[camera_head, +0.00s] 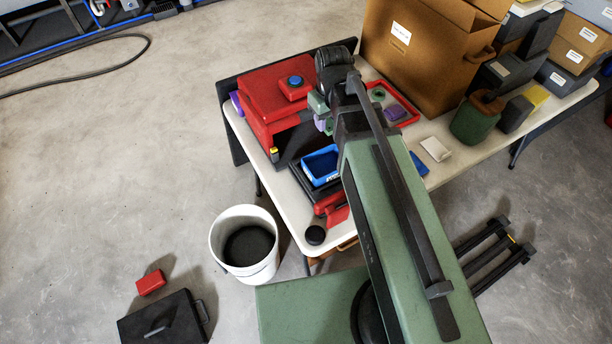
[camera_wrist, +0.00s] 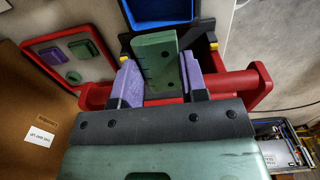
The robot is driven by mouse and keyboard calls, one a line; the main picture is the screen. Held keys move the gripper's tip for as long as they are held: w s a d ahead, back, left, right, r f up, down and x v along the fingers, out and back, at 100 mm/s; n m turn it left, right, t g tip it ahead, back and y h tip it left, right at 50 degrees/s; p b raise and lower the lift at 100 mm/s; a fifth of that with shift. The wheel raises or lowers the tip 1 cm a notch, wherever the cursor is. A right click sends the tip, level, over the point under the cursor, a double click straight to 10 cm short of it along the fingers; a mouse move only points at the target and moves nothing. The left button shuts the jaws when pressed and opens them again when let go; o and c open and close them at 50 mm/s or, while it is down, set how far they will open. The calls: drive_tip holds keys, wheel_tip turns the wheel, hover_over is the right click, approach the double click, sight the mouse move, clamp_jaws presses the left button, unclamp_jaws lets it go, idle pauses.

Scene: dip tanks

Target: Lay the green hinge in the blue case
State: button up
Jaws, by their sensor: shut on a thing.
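My gripper (camera_wrist: 158,72) has purple fingers and is shut on the green hinge (camera_wrist: 157,58), a flat green block with dark holes, in the wrist view. The blue case (camera_wrist: 160,22) is at the top of that view, beyond the hinge, and the hinge appears apart from it. In the head view the blue case (camera_head: 320,167) is an open-topped box at the table's near left. My gripper (camera_head: 321,119) is above and behind it there, beside the red housing. My arm covers much of the area to the case's right.
A red housing (camera_head: 262,100) with a blue-topped button stands left of my gripper. A red tray (camera_head: 408,119) with green and purple pieces lies right of my wrist. A large brown box (camera_head: 405,65) stands behind. A white bucket (camera_head: 245,270) is on the floor.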

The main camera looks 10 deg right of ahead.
drive_tip(key=b, duration=1.6)
hover_over(325, 169)
wheel_tip(325, 169, down, 16)
drive_tip(key=shift+w+r, duration=0.1)
wheel_tip(325, 169, down, 5)
drive_tip(key=b, duration=0.4)
drive_tip(key=shift+b, duration=0.3)
drive_tip(key=shift+r+p, duration=0.3)
drive_tip(key=shift+r, duration=0.05)
drive_tip(key=shift+f, duration=0.25)
drive_tip(key=o, duration=1)
drive_tip(key=shift+r, duration=0.1)
drive_tip(key=shift+c, duration=0.2)
wheel_tip(325, 169, up, 13)
drive_tip(key=p, duration=1.2)
drive_tip(key=s+m, duration=0.3)
drive_tip(key=s, duration=0.5)
drive_tip(key=shift+s+f+m, duration=0.3)
drive_tip(key=shift+f, duration=0.05)
